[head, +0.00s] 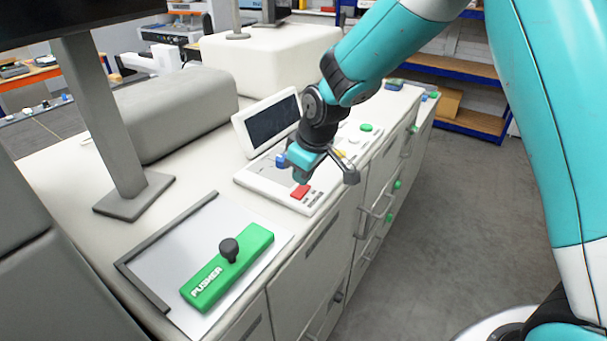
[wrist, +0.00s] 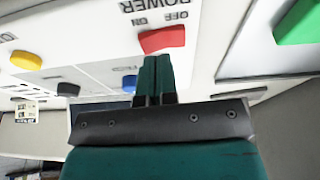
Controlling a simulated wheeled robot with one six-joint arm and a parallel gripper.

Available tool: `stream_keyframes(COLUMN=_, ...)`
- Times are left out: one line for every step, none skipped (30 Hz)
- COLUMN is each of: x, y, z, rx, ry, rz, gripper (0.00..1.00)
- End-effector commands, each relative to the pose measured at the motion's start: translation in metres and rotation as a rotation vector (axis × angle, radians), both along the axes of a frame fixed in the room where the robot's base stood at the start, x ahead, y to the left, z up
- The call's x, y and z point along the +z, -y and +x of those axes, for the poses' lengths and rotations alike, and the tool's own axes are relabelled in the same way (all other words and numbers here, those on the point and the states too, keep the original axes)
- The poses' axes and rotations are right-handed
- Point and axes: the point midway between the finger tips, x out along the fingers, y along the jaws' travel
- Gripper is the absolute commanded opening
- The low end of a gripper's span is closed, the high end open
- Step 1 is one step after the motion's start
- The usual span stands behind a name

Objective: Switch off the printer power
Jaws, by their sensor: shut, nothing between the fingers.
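The printer's control panel (head: 258,181) is a white slab with a tilted dark screen (head: 272,120) on the worktop. The red power switch (head: 300,191) sits at its near corner. In the wrist view the red switch (wrist: 162,39) lies beside the printed words POWER, ON and OFF, which appear upside down. My gripper (head: 300,178) is shut and empty, pointing down right at the red switch. In the wrist view its closed teal fingertips (wrist: 156,58) end just short of the red switch in the picture; I cannot tell whether they touch it.
A blue button (head: 281,161) and a yellow one (wrist: 27,60) are also on the panel. A green pusher block (head: 228,268) with a black knob lies on a grey plate in front. A monitor stand (head: 132,202) is at left. Drawer handles line the cabinet front; the floor at right is clear.

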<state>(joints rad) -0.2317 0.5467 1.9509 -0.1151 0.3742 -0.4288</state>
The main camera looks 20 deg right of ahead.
Motion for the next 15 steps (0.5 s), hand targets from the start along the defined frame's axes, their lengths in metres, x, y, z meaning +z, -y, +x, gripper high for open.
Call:
stream_keyframes(x=0.016, y=-0.001, z=0.000, rx=0.001, ry=0.002, rz=0.000, gripper=0.00)
stream_keyframes(x=0.023, y=-0.002, z=0.000, rx=0.001, ry=0.002, rz=0.000, gripper=0.00)
stream_keyframes(x=0.032, y=-0.003, z=-0.001, rx=0.002, ry=0.002, rz=-0.001, gripper=0.00)
stream_keyframes(x=0.040, y=-0.003, z=-0.001, rx=0.002, ry=0.002, rz=-0.001, gripper=0.00)
stream_keyframes(x=0.038, y=-0.003, z=-0.003, rx=0.001, ry=0.007, rz=0.001, gripper=0.00)
stream_keyframes(x=0.045, y=-0.003, z=-0.006, rx=0.001, ry=0.009, rz=0.002, gripper=0.00)
stream_keyframes(x=0.051, y=-0.002, z=-0.010, rx=0.001, ry=0.009, rz=0.002, gripper=0.00)
stream_keyframes(x=0.057, y=-0.002, z=-0.012, rx=0.000, ry=0.008, rz=0.003, gripper=0.00)
stream_keyframes(x=0.066, y=-0.001, z=-0.015, rx=0.000, ry=0.007, rz=0.002, gripper=0.00)
stream_keyframes(x=0.072, y=-0.001, z=-0.018, rx=0.000, ry=0.007, rz=0.002, gripper=0.00)
stream_keyframes(x=0.078, y=-0.001, z=-0.020, rx=0.000, ry=0.007, rz=0.002, gripper=0.00)
stream_keyframes(x=0.086, y=0.000, z=-0.022, rx=0.000, ry=0.007, rz=0.002, gripper=0.00)
stream_keyframes(x=0.091, y=0.000, z=-0.024, rx=0.000, ry=0.007, rz=0.002, gripper=0.00)
stream_keyframes(x=0.096, y=0.000, z=-0.026, rx=0.001, ry=0.005, rz=0.002, gripper=0.00)
stream_keyframes(x=0.102, y=0.001, z=-0.028, rx=0.000, ry=0.007, rz=0.002, gripper=0.00)
